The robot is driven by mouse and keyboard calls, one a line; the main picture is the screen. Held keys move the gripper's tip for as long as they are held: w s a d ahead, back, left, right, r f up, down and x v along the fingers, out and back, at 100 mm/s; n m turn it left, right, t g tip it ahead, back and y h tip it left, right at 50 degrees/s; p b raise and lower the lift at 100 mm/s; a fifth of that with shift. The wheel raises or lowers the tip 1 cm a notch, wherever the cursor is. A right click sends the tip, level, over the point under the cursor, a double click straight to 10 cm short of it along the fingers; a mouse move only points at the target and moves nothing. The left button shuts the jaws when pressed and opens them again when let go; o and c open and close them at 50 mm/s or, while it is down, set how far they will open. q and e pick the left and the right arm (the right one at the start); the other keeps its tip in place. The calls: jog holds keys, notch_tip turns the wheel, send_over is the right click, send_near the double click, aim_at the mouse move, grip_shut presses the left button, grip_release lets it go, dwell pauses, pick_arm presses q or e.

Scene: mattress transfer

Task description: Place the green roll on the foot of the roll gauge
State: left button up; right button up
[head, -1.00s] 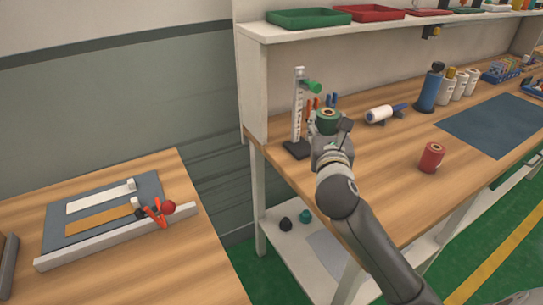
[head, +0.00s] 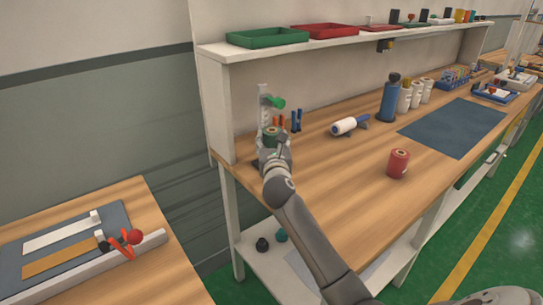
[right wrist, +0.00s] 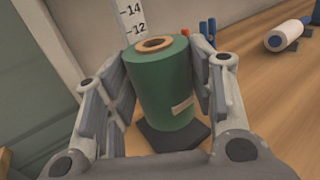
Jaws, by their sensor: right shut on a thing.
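The green roll (head: 271,132) with a tan core is upright in my right gripper (head: 273,146), at the left end of the workbench. The right wrist view shows the roll (right wrist: 160,90) between both fingers of my right gripper (right wrist: 163,95). The roll gauge (head: 264,108) is a white scaled post with a green slider arm. Its scale (right wrist: 131,20) shows just behind the roll in the right wrist view. The dark foot (right wrist: 178,144) shows below the roll; I cannot tell whether they touch. My left gripper is out of view.
A red roll (head: 398,163) stands on the bench (head: 335,170). A white roll (head: 344,126) lies on a blue-grey holder. Orange and blue tools (head: 296,121) stand right behind the gripper. A shelf (head: 330,42) with trays runs above.

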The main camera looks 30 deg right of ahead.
jog(key=shift+w+d+f, duration=0.3)
jog(key=shift+w+f, duration=0.3)
jog(key=shift+f, duration=0.2)
jog(key=shift+w+f+b, duration=0.1)
jog(key=shift+f+b, duration=0.45)
jog(key=shift+f, duration=1)
jog(key=shift+f, duration=0.2)
jog(key=o, duration=1.3)
jog(key=shift+r, duration=0.15)
jog(key=v, duration=1.2)
jog(key=shift+p, duration=0.3)
